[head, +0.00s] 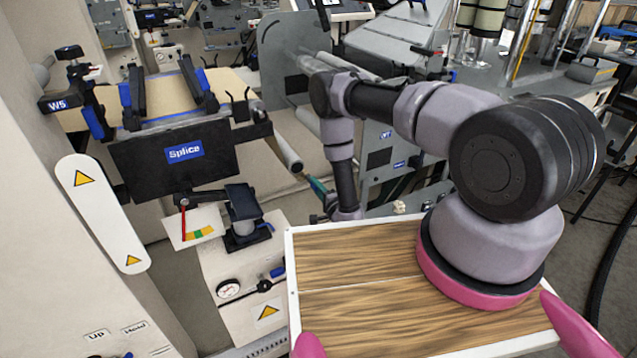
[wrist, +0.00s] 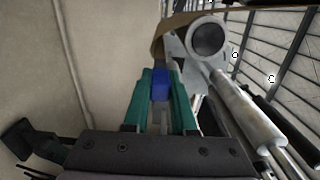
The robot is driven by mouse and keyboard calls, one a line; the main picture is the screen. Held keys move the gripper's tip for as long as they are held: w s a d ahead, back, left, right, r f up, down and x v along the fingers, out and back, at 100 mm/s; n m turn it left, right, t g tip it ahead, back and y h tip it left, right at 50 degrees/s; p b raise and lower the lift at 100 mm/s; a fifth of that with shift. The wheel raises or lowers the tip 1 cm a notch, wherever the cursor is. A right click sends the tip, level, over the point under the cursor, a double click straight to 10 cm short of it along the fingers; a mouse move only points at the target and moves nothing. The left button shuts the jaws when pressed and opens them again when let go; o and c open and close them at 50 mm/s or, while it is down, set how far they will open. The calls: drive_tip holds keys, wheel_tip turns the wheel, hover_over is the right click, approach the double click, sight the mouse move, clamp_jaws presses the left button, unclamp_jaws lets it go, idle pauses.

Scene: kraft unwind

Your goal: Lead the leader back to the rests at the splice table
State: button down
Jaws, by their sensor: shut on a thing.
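My gripper (wrist: 160,76) has teal fingers and is shut on a small blue tab (wrist: 161,86). The brown paper leader (wrist: 178,27) curves down to the fingertips, beside a round metal roller end (wrist: 207,38); the exact join with the tab is hard to see. In the head view my gripper (head: 318,187) hangs low, just right of the splice table's grey roller (head: 287,152); the tab and the held leader cannot be made out there. The splice table (head: 140,165) has a dark front marked "Splice" and brown paper (head: 165,92) on top, under blue-and-black clamps (head: 194,82).
A grey machine side plate (head: 285,60) stands behind my arm. A gauge post (head: 243,212) and a small coloured card (head: 198,228) sit below the splice table. A white guard (head: 100,212) is at the left. Rods and a mesh (wrist: 270,70) crowd the right of the wrist view.

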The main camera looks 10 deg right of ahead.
drive_tip(key=shift+a, duration=0.1)
drive_tip(key=s+a, duration=0.3)
drive_tip(key=a, duration=0.4)
drive_tip(key=shift+a, duration=0.35)
drive_tip(key=shift+s+a+r, duration=0.25)
drive_tip(key=shift+a+r, duration=0.65)
wheel_tip(320, 180, up, 14)
drive_tip(key=shift+r, duration=0.25)
idle(0.8)
drive_tip(key=shift+r, duration=0.1)
